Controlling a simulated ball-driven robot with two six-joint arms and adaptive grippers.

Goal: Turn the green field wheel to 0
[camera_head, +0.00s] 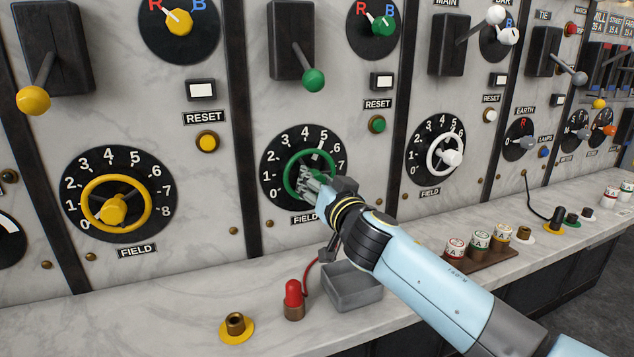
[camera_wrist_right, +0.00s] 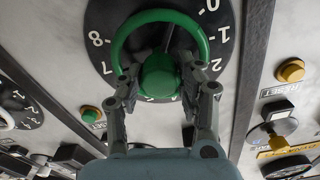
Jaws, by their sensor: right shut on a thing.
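The green field wheel (camera_head: 287,172) sits on a black dial (camera_head: 272,157) with white numbers, in the middle of the head view. My right gripper (camera_head: 311,184) reaches it from the lower right and covers part of the wheel and the dial's lower right. In the right wrist view the dial appears upside down, and the green hub (camera_wrist_right: 158,77) lies between the two fingers of my right gripper (camera_wrist_right: 159,82), inside the green rim. The gripper is shut on the wheel. I cannot tell clearly which number the wheel is set to. My left gripper is not in view.
A yellow field wheel (camera_head: 147,211) is to the left and a white one (camera_head: 434,153) to the right. Below on the shelf are a grey tray (camera_head: 352,290), a red-capped plug (camera_head: 293,299) and a yellow-based socket (camera_head: 236,325). A green-tipped lever (camera_head: 313,79) hangs above.

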